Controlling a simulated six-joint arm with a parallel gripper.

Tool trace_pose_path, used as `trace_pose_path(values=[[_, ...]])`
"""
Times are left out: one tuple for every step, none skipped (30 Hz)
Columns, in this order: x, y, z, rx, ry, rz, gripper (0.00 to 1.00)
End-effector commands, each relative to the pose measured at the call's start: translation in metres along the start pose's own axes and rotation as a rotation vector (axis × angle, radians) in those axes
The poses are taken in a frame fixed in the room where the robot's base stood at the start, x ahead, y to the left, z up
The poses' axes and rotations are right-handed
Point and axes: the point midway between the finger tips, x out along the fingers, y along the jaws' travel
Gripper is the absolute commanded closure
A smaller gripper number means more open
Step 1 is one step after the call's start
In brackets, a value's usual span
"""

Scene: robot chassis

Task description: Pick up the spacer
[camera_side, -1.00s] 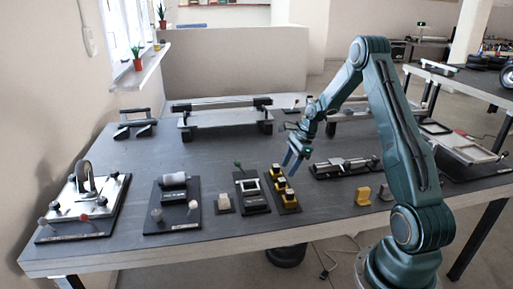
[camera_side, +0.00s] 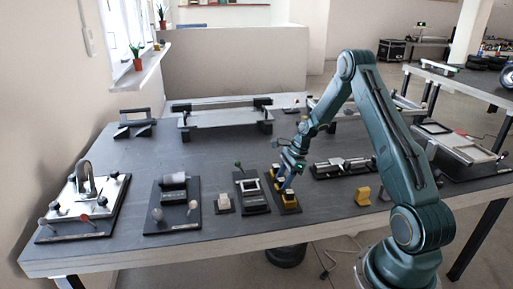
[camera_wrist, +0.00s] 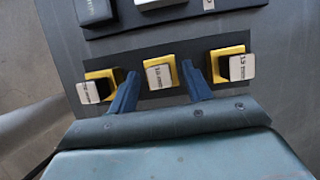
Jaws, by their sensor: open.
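Yellow spacers with labelled faces sit in a row on a dark strip holder (camera_side: 294,207). In the wrist view they are a left spacer (camera_wrist: 98,88), a middle spacer (camera_wrist: 160,73) and a right spacer (camera_wrist: 232,65). The right one's label appears to read 12 mm; the others are hard to read. My gripper (camera_wrist: 158,84) is open, its two blue fingers on either side of the middle spacer and slightly short of it in the picture. I cannot tell whether they touch it. In the side view my gripper (camera_side: 284,186) is low over the holder and hides part of the row.
A fixture with a green-knobbed lever (camera_side: 252,192) stands just left of the holder.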

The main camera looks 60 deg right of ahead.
Motion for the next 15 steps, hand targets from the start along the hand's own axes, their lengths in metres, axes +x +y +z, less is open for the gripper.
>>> trace_pose_path(values=[[0.0006, -0.0002, 0.0001, -0.001, 0.0, 0.0, 0.51], [0.0007, -0.0002, 0.0001, -0.001, 0.0, -0.001, 0.51], [0.0006, -0.0002, 0.0001, 0.0, 0.0, -0.001, 0.51], [0.0005, -0.0002, 0.0001, 0.0, 0.0, -0.001, 0.51], [0.0005, -0.0002, 0.0001, 0.0, 0.0, -0.001, 0.51], [0.0005, -0.0002, 0.0002, 0.0, 0.0, -0.001, 0.51], [0.0004, -0.0002, 0.0002, 0.0, 0.0, -0.001, 0.51], [0.0004, -0.0002, 0.0002, 0.0, 0.0, -0.001, 0.51], [0.0004, -0.0002, 0.0002, 0.0, 0.0, -0.001, 0.51], [0.0004, -0.0002, 0.0002, 0.0, 0.0, -0.001, 0.51], [0.0004, -0.0002, 0.0002, 0.0, 0.0, -0.001, 0.51], [0.0003, -0.0001, 0.0002, 0.0, 0.0, -0.001, 0.51], [0.0003, -0.0002, 0.0002, 0.0, 0.0, -0.001, 0.51], [0.0003, -0.0002, 0.0002, 0.0, 0.0, -0.001, 0.51], [0.0003, -0.0001, 0.0002, 0.0, 0.0, -0.001, 0.57]])
